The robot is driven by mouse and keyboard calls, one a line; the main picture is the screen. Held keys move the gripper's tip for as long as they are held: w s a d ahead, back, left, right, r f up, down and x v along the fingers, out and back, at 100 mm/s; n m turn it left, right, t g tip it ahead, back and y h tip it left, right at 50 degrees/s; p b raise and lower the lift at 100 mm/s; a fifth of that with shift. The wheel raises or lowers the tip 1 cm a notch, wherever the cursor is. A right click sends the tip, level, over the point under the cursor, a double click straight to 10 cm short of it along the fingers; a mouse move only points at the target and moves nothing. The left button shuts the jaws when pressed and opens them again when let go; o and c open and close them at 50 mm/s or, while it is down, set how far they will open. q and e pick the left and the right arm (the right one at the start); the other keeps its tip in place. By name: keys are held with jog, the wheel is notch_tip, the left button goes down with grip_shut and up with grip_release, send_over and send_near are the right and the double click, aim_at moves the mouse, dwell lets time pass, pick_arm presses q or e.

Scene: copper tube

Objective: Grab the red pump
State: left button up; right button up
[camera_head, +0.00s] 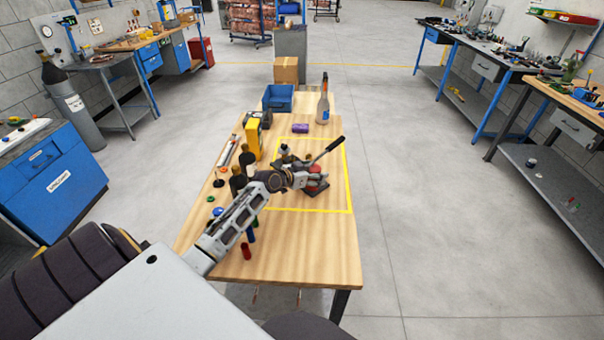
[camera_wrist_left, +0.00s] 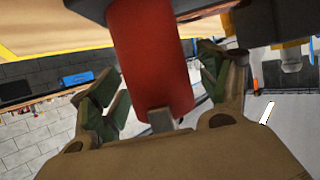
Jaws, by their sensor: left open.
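The red pump (camera_head: 315,184), with a long black lever pointing up and right, stands on the wooden table inside a yellow taped outline. My left gripper (camera_head: 300,179) reaches it from the left, partly covering it. In the left wrist view, a red cylinder (camera_wrist_left: 150,60), apparently the pump's body, lies between the two spread fingers of my left gripper (camera_wrist_left: 165,82). The fingers are open with gaps beside the cylinder; contact is not clear. My right gripper is not in view.
Dark bottles (camera_head: 248,160) and a yellow case (camera_head: 253,138) stand left of the pump. A blue bin (camera_head: 277,98), a purple item (camera_head: 300,128) and a clear bottle (camera_head: 323,104) are farther back. The table's front right (camera_head: 315,240) is bare.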

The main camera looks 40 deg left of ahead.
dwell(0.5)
pick_arm(q)
grip_shut()
dwell(0.3)
jog(key=shift+w+r, duration=0.15)
jog(key=shift+r, duration=0.2)
jog(key=shift+f, duration=0.1)
